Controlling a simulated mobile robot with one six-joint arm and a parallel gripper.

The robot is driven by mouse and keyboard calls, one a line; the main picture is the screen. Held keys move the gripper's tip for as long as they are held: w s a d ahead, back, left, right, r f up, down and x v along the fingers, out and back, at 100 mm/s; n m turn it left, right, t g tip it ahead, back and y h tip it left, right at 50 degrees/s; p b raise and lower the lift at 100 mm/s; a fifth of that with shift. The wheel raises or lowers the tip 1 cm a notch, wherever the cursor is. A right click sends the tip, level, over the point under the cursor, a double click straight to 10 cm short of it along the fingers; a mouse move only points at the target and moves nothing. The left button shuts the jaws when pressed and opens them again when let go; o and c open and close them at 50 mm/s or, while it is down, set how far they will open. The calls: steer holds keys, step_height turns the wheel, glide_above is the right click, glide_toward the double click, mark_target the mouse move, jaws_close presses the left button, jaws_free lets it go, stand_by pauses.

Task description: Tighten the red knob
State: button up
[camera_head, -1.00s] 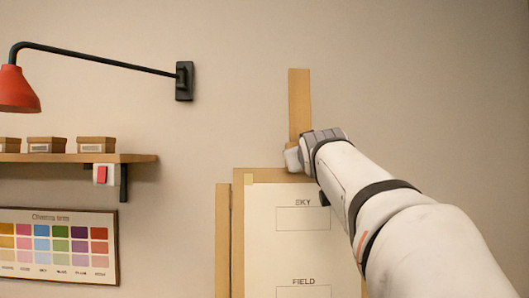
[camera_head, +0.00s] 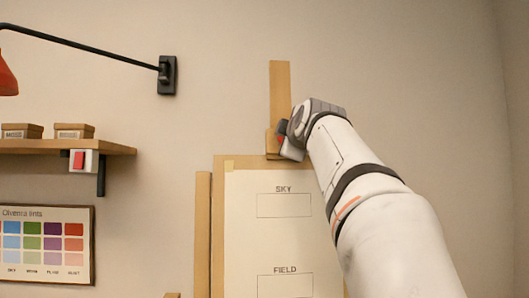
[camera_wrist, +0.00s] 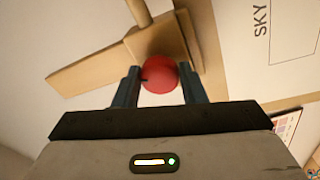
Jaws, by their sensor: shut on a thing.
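The red knob (camera_wrist: 160,73) is round and sits on the wooden clamp block (camera_wrist: 150,38) of the easel, in the upper middle of the wrist view. My gripper (camera_wrist: 160,80) has one dark finger on each side of the knob and is shut on it. In the head view my gripper (camera_head: 284,139) is at the easel's upright mast (camera_head: 279,88), just above the canvas board. Only a sliver of the red knob (camera_head: 280,140) shows there, mostly hidden by my gripper. The knob's shaft is hidden.
The canvas (camera_head: 245,240) below has boxes labelled SKY and FIELD. To the left are a shelf (camera_head: 115,149) with small boxes, a red switch (camera_head: 79,160), a colour chart (camera_head: 45,243) and a lamp arm (camera_head: 100,53). The wall to the right is clear.

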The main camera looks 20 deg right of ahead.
steer(key=n+y+b, duration=0.1)
steer(key=n+b, duration=0.1)
steer(key=n, duration=0.3)
steer(key=shift+d+r, duration=0.1)
steer(key=shift+n, duration=0.4)
steer(key=o, duration=1)
steer(key=shift+c, duration=0.2)
steer(key=s+a+b, duration=0.1)
steer(key=s+b, duration=0.1)
steer(key=s, duration=0.5)
steer(key=shift+s+a, duration=0.2)
steer(key=shift+s, duration=0.15)
steer(key=shift+r, duration=0.1)
